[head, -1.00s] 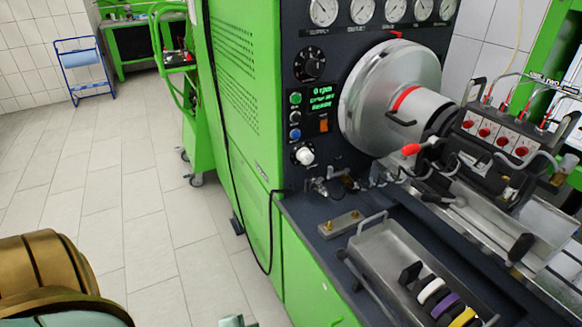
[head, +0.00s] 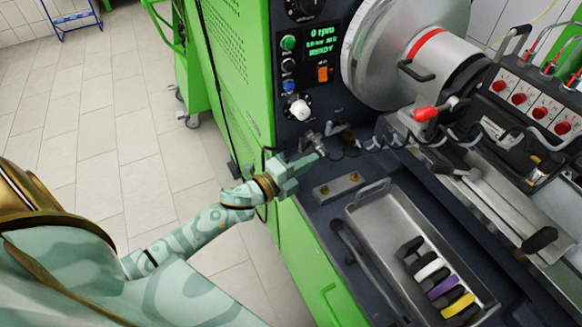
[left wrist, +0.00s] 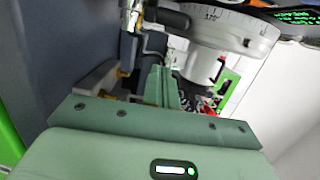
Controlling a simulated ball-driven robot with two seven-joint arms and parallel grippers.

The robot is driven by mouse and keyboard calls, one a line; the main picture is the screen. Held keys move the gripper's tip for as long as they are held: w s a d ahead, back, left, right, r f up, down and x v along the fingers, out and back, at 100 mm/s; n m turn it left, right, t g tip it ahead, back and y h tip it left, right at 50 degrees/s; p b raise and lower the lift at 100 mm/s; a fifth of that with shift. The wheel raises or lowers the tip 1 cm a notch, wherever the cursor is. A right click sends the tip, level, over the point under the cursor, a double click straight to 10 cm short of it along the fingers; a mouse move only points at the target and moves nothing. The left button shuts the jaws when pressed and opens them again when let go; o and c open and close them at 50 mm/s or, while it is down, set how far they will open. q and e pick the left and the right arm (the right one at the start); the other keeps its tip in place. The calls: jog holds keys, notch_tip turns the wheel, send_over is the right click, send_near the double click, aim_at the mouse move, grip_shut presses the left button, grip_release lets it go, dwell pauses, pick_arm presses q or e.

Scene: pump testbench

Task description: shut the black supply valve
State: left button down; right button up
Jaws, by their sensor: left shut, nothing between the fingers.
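My left gripper (head: 314,158) is shut and empty, just in front of the metal fittings (head: 317,142) low on the dark machine panel. In the left wrist view its fingers (left wrist: 162,88) are together, pointing toward a metal and brass fitting (left wrist: 130,15) with a black handle-like part (left wrist: 165,17) beside it. I cannot tell for certain whether this is the black supply valve, nor how its handle stands. Whether the fingers touch it is unclear; a gap seems to show. My right gripper is not in view.
A metal block with brass studs (head: 338,188) lies beside the gripper. A metal tray (head: 385,215) holds black, white, purple and yellow pieces. Green cabinet wall (head: 228,80) is left.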

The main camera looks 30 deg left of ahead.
aim_at(302, 152)
pick_arm(q)
jog(key=w, duration=0.2)
jog(key=shift+w+d+f, duration=0.1)
jog(key=shift+w+d, duration=0.05)
jog(key=shift+w, duration=0.2)
jog(key=shift+a, duration=1.2)
jog(key=shift+s+a+b, duration=0.1)
jog(key=shift+a+b, duration=0.2)
jog(key=shift+a, duration=0.15)
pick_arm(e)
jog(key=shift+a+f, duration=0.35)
